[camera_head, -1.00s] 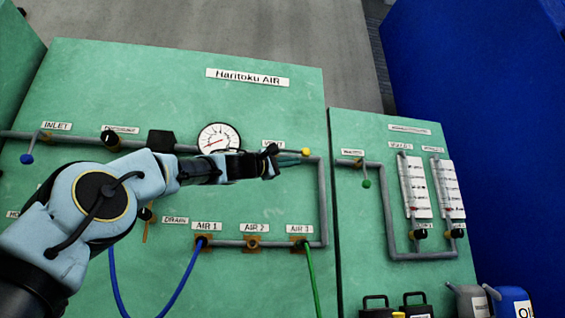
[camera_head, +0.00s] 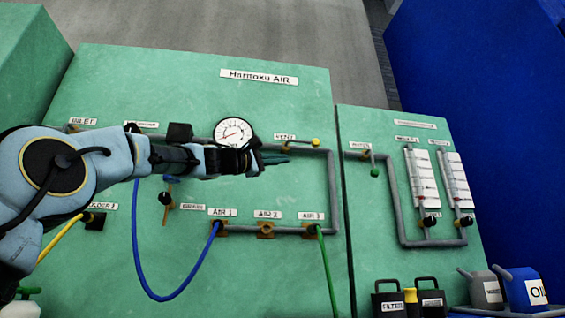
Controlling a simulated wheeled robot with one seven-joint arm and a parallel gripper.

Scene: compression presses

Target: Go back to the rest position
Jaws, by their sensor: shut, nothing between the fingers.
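My gripper (camera_head: 276,157) is at the middle of the head view, in front of the green "Haritoku AIR" panel (camera_head: 150,85). Its dark green fingers are closed together, with nothing seen between them. It points right, below the round pressure gauge (camera_head: 233,131) and left of the vent valve with its yellow knob (camera_head: 316,142). A gap shows between the fingertips and that knob. My arm comes in from the left edge and covers part of the inlet side of the grey pipe.
A blue hose (camera_head: 142,270) hangs from AIR 1 and a green hose (camera_head: 328,270) from AIR 3. A second green panel (camera_head: 365,220) with two flow meters stands right. Black containers (camera_head: 388,303) and a blue oil can (camera_head: 522,290) stand at lower right. A blue wall (camera_head: 490,70) is behind.

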